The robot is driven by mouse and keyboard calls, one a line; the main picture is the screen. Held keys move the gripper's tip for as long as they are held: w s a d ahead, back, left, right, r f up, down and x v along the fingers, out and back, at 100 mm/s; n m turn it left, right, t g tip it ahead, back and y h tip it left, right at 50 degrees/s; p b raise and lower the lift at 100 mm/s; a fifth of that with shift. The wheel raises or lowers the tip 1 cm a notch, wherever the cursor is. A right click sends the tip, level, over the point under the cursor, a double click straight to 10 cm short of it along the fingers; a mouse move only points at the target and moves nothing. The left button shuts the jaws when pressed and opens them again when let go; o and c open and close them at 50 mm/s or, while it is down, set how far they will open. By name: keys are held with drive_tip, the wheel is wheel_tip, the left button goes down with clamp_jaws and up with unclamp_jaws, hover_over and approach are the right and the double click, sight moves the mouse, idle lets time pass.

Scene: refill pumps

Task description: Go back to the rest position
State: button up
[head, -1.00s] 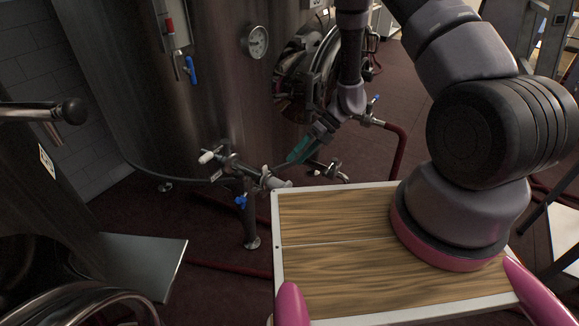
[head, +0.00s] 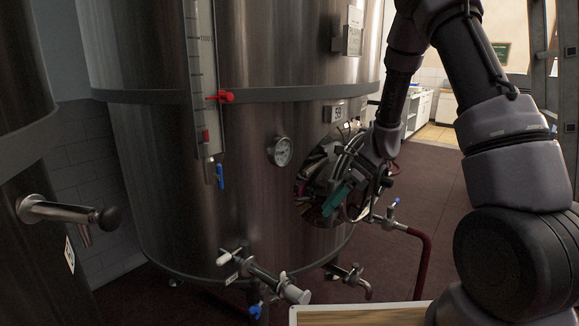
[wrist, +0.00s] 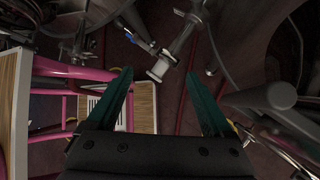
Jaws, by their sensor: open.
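My gripper (head: 335,200) is raised in front of the large steel tank (head: 260,170), near the round hatch low on the tank's right side. In the wrist view my gripper (wrist: 160,98) shows two teal fingers spread wide apart, with nothing between them. Past the fingertips in the wrist view is a white-ended pipe fitting (wrist: 158,70), apart from the fingers. My arm runs down the right side of the head view.
A pipe with a white end and blue valve (head: 265,280) sticks out low from the tank. A red hose (head: 423,265) stands to the right. A second tank with a tap (head: 60,210) is at the left. Floor is free at the right rear.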

wheel_tip(320, 180, up, 12)
drive_tip(key=s+d+n+t+h, duration=0.1)
drive_tip(key=s+d+n+t, duration=0.15)
drive_tip(key=n, duration=0.25)
drive_tip(key=s+d+r+n+t+h, duration=0.2)
drive_tip(key=s+d+r+n+t, duration=0.1)
drive_tip(key=s+d+r+n, duration=0.2)
drive_tip(key=s+d+r+n+t+h, duration=0.3)
drive_tip(key=s+d+r+n+t, duration=0.1)
drive_tip(key=s+r, duration=0.6)
wheel_tip(320, 180, up, 3)
drive_tip(key=shift+d+r+n, duration=0.2)
drive_tip(key=shift+d+n, duration=0.65)
drive_tip(key=shift+n, duration=0.35)
